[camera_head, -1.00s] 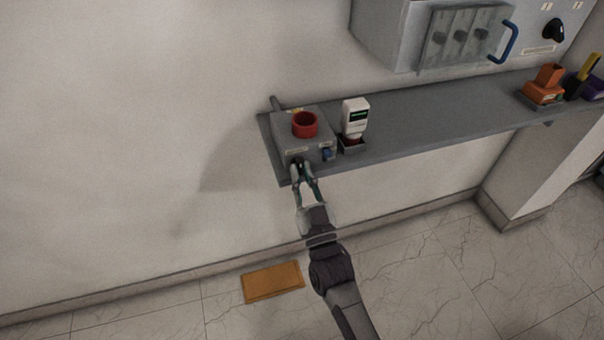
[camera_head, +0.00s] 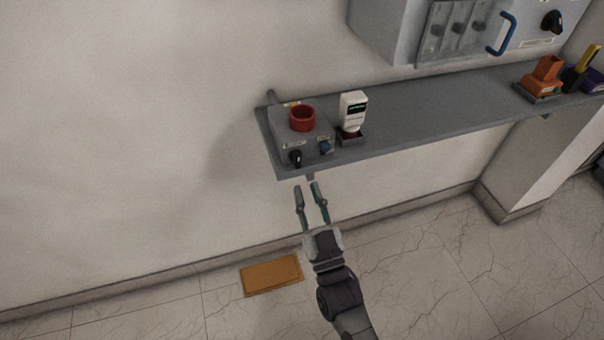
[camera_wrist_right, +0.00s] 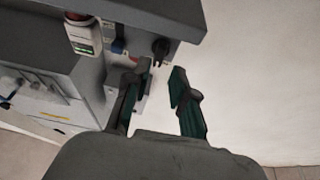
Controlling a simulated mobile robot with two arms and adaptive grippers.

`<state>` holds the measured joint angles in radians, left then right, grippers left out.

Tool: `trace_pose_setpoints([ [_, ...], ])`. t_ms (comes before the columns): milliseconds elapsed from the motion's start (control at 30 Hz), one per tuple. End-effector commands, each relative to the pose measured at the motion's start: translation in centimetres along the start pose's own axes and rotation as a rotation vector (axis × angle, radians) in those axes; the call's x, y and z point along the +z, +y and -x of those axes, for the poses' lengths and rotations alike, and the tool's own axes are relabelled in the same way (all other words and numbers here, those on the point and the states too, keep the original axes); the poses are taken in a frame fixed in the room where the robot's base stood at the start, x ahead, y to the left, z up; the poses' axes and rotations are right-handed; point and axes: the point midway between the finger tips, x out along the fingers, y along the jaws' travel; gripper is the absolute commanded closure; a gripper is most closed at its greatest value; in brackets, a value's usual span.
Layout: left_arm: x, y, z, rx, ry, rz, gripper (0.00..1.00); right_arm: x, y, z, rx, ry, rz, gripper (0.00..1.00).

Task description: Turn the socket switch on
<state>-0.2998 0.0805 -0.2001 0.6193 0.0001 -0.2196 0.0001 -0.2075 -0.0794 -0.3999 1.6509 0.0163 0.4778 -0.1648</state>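The socket box (camera_head: 290,143) is a grey box at the left end of the shelf, with a red round socket (camera_head: 303,118) on top. On its front are a black rotary switch (camera_head: 295,158) and a blue part (camera_head: 325,147). My right gripper (camera_head: 309,188) is open and empty, below and in front of the box, apart from the switch. In the right wrist view, the black switch (camera_wrist_right: 161,48) shows just beyond the open fingers (camera_wrist_right: 160,80). The switch marking is too small to read. My left gripper is not in view.
A white handheld device (camera_head: 353,110) stands in a holder right of the box on the grey shelf (camera_head: 430,112). Orange (camera_head: 543,83) and yellow items stand at the far right. A grey cabinet (camera_head: 400,35) with a blue handle hangs above. The floor below is mostly clear.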

Motion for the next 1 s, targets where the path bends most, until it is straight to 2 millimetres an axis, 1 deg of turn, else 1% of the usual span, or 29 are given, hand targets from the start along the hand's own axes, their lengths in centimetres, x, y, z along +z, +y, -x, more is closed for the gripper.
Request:
trace_pose_setpoints([
  [33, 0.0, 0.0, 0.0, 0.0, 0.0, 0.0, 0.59, 0.1, 0.0, 1.3, -0.001, -0.003, 0.0, 0.75],
  [100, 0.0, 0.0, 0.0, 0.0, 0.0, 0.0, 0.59, 0.1, 0.0, 2.6, -0.001, -0.003, 0.0, 0.75],
  [200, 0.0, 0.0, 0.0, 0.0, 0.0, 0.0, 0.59, 0.0, 0.0, 4.2, 0.0, -0.002, 0.0, 0.75],
  [333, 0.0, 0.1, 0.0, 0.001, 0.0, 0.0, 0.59, 0.0, 0.0, 5.5, 0.0, -0.001, 0.0, 0.75],
  [500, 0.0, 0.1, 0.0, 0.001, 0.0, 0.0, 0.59, 0.0, 0.0, 5.9, 0.0, 0.001, -0.001, 0.75],
  [933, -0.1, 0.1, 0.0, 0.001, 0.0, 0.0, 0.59, 0.0, 0.0, 5.9, 0.0, 0.0, 0.0, 0.75],
  [1000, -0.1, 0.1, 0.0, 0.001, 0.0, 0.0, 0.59, 0.2, 0.0, 6.0, -0.001, -0.007, 0.0, 0.75],
])
